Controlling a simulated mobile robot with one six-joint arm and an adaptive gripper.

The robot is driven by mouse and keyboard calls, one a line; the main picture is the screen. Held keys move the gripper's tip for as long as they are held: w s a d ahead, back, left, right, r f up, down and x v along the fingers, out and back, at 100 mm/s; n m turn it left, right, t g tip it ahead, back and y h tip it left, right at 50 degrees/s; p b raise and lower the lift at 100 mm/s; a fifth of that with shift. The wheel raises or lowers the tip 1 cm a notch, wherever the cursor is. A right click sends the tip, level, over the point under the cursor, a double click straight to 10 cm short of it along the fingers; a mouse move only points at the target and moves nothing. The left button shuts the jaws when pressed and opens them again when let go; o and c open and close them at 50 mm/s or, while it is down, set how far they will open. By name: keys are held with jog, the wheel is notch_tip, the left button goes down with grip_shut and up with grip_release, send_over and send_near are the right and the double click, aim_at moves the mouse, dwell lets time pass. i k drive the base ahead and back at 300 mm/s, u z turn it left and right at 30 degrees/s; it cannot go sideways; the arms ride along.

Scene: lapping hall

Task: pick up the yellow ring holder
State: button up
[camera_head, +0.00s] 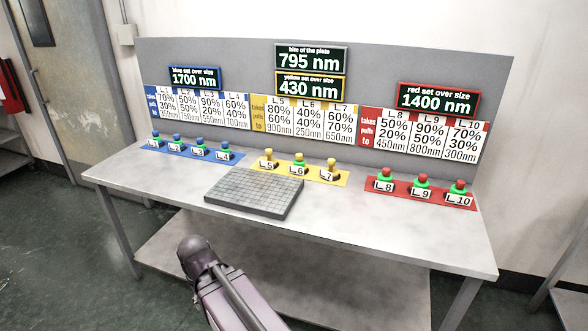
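Three small holders with yellow knobs stand in a row on a yellow mat (340,180) at the middle back of the table. They are the holder labelled L5 (267,155), the holder labelled L6 (299,159) and the holder labelled L7 (331,164). L6 shows green under its knob; L7 looks dark there; any ring details are too small to tell. All three stand upright. My gripper is not in view; only part of my arm shows at the bottom, in front of the table and apart from the holders.
A grey gridded plate (253,192) lies in front of the yellow mat. Blue-knobbed holders stand on a blue mat (188,153) to the left, red-knobbed ones on a red mat (400,200) to the right. A sign board (375,75) stands behind. The front right tabletop (400,240) is clear.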

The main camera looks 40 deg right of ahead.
aim_at(299, 167)
jog(key=u, duration=0.1)
jog(key=k, duration=1.45)
jog(key=z, duration=0.9)
jog(key=i, duration=1.05)
